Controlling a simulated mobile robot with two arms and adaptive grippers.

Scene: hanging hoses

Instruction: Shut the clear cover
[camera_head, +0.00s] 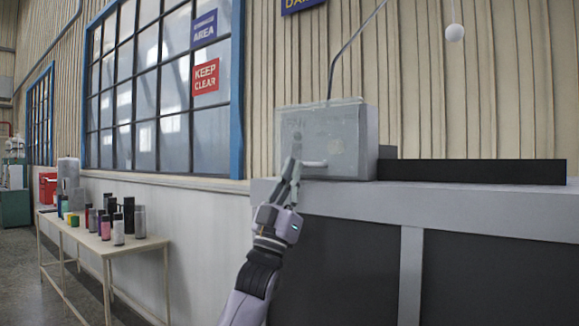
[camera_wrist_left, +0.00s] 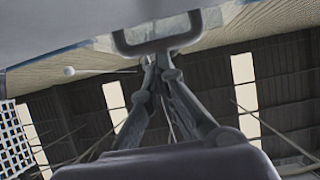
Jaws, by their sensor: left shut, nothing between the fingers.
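The clear cover (camera_head: 345,125) spans the front of a grey box on the counter, with a pale handle (camera_head: 315,163) low on it. It looks close to the box front; I cannot tell whether it is fully flush. My left gripper (camera_head: 294,163) is shut and empty, pointing up in front of the cover's lower left part, just left of the handle. In the left wrist view the gripper fingers (camera_wrist_left: 155,66) meet close to the handle (camera_wrist_left: 125,46), below the cover's underside. I cannot tell whether they touch it. My right gripper is not in view.
The grey box (camera_head: 369,142) stands on a long counter (camera_head: 480,205), with a low black block (camera_head: 480,171) to its right. A table (camera_head: 135,245) with several bottles and cans stands at the left by the wall. A white ball (camera_head: 455,33) hangs at the upper right.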

